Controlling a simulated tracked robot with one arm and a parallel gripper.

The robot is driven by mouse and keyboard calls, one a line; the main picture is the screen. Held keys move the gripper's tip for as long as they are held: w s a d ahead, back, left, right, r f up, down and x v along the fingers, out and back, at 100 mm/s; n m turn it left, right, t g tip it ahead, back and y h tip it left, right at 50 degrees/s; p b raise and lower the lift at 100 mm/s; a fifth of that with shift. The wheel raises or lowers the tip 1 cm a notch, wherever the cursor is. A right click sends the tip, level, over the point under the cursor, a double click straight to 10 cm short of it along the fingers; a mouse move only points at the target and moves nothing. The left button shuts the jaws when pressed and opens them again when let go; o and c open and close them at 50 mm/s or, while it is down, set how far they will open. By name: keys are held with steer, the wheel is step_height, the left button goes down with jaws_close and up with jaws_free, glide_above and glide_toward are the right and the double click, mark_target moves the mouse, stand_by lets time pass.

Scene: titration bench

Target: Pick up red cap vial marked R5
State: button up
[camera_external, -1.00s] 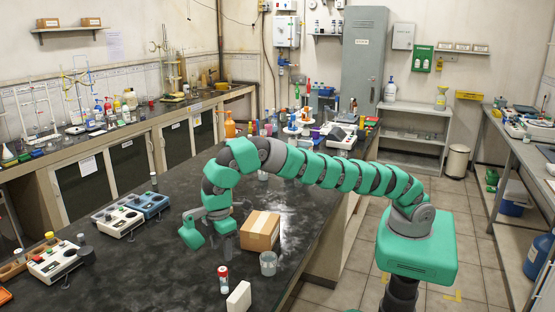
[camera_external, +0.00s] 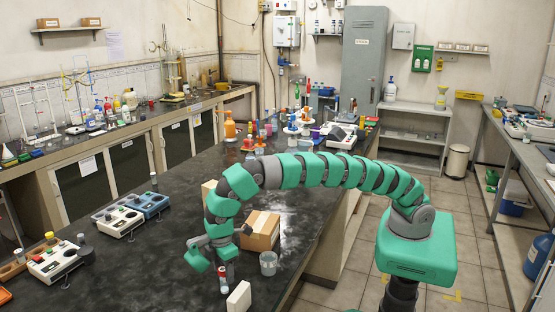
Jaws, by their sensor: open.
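A small white vial with a red cap (camera_external: 223,289) stands upright on the black bench top near its front edge. The marking on it is too small to read. My gripper (camera_external: 219,266) is open and points down just above and behind the vial, close to its cap. Its lower parts overlap the top of the vial in the picture. I cannot tell whether they touch it.
A white block (camera_external: 239,297) stands close to the right of the vial. A glass beaker (camera_external: 268,263) and a cardboard box (camera_external: 262,234) are right of my gripper. Another box (camera_external: 208,189) shows behind my arm.

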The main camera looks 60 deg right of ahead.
mark_target(224, 282)
step_height(224, 282, down, 5)
steer(key=shift+a+r, duration=0.15)
steer(key=c, duration=1.1)
steer(key=shift+o, duration=0.2)
